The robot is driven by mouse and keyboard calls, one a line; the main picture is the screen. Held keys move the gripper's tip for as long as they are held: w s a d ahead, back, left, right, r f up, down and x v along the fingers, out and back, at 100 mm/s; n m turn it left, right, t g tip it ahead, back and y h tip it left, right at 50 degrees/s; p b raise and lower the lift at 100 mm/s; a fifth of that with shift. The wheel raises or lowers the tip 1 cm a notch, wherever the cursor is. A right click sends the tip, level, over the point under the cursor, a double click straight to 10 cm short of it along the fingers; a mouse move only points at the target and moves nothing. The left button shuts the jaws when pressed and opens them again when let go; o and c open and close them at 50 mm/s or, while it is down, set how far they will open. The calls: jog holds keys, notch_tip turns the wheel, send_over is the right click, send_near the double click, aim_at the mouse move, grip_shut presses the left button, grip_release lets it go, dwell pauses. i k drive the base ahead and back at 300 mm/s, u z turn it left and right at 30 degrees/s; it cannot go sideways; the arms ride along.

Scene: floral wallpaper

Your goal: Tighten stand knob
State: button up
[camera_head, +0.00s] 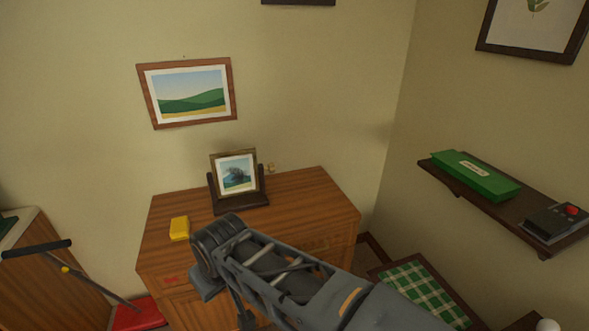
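A small framed picture (237,173) sits upright in a dark stand (241,204) on top of the wooden dresser (325,205). A small brass-coloured knob (271,168) shows at the right side of the stand, near the frame's right edge. It is too small to tell how tight it is. My arm reaches in from the lower right and bends in front of the dresser. The fingers of my gripper do not show; a dark part of my arm hangs below the bend. Nothing of mine visibly touches the stand or knob.
A yellow block (180,228) lies on the dresser's left part. The dresser top right of the stand is clear. A wall shelf (452,187) at right holds a green box (475,176) and a dark device (556,222). A landscape picture (190,92) hangs above.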

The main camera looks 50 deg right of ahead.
aim_at(271, 167)
jog(key=z, duration=0.95)
jog(key=i, duration=1)
jog(key=u, duration=0.05)
